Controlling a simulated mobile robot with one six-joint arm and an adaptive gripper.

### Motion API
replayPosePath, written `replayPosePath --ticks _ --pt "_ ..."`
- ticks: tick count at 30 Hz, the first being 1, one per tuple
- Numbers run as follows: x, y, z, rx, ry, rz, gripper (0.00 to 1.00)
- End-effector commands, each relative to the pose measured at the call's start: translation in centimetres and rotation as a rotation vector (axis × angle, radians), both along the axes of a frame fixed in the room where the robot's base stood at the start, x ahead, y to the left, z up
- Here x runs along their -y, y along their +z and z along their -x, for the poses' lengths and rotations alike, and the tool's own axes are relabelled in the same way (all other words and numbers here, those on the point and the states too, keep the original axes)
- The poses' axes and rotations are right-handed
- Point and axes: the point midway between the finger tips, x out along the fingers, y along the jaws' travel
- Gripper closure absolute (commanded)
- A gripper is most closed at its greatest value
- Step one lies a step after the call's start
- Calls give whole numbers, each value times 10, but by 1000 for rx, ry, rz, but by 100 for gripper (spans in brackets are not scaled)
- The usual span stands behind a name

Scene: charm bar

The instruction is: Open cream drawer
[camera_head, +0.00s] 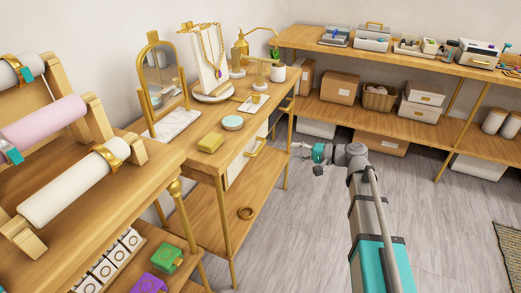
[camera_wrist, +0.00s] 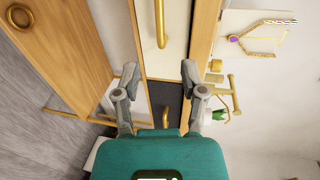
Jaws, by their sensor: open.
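The cream drawer (camera_head: 242,163) is set under the top of the wooden side table and looks shut. Its gold bar handle (camera_head: 255,149) faces the aisle. In the wrist view the cream front (camera_wrist: 143,25) and its handle (camera_wrist: 160,22) are at the top, beyond my fingertips. My gripper (camera_head: 310,157) is to the right of the drawer in the head view, apart from it. In the wrist view my gripper (camera_wrist: 159,70) has its fingers spread with nothing between them. A dark drawer front (camera_wrist: 167,97) with a smaller gold handle (camera_wrist: 166,117) shows behind the fingers.
The table top holds a mirror (camera_head: 160,68), a necklace stand (camera_head: 207,60), a yellow box (camera_head: 211,142) and a round pale dish (camera_head: 233,122). A bracelet ring (camera_head: 246,213) lies on the lower shelf (camera_head: 215,230). The grey floor (camera_head: 290,235) in front is clear.

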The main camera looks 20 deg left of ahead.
Motion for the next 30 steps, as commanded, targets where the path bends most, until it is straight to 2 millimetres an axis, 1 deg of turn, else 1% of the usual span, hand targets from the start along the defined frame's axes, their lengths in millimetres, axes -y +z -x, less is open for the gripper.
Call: replayPosePath --ticks 5,11,17,30 --pt "-5 -2 0 0 1 1 46" --pt "-19 -5 -2 -1 3 1 46" --pt "-44 -11 -4 -1 3 1 46" --pt "-108 -25 -9 0 4 1 46"
